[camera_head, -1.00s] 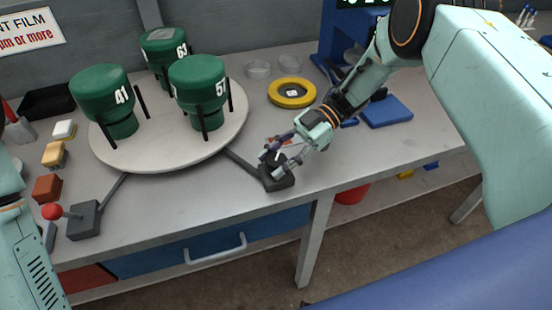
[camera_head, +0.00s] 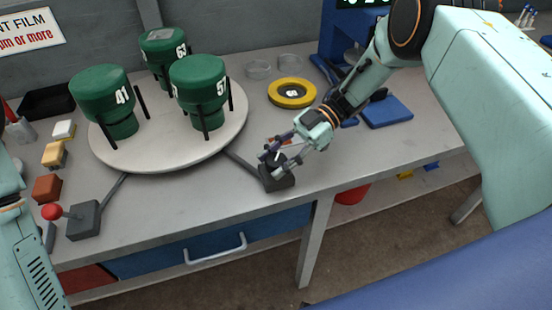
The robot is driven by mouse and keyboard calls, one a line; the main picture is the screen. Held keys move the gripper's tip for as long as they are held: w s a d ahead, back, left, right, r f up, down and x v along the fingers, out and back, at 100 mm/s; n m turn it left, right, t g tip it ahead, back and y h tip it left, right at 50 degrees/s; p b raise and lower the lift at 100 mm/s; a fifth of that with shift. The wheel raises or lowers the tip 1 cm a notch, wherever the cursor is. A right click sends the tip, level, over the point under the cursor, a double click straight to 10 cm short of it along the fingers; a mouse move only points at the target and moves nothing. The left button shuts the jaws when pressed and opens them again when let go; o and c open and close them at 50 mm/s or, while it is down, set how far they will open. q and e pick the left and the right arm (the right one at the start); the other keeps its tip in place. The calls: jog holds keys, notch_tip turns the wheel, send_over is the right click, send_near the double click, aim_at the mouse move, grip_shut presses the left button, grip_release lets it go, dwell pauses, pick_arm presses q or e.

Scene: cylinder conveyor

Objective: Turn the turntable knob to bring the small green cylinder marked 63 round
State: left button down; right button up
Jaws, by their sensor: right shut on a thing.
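The round white turntable (camera_head: 160,152) stands on the bench at the left and bears three green cylinders. The cylinder marked 63 (camera_head: 163,52) is at the back, partly hidden by the one marked 57 or 51 (camera_head: 198,84). The cylinder marked 41 (camera_head: 103,95) is at the left. The dark knob (camera_head: 277,178) sits on a block near the bench's front edge, joined to the turntable by a bar. My right gripper (camera_head: 275,160) is shut on the knob's top. Only my left arm shows at the left edge; its gripper is out of view.
A red-balled lever (camera_head: 52,211) on a grey block stands at the front left, with small coloured blocks behind it. A yellow ring (camera_head: 292,92) and a blue plate (camera_head: 387,111) lie right of the turntable. The front bench top between lever and knob is clear.

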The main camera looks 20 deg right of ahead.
jog(key=shift+s+f, duration=0.1)
dwell(0.7)
jog(key=o, duration=1.2)
jog(key=shift+c, duration=0.2)
jog(key=shift+d, duration=0.1)
jog(key=v, duration=1.2)
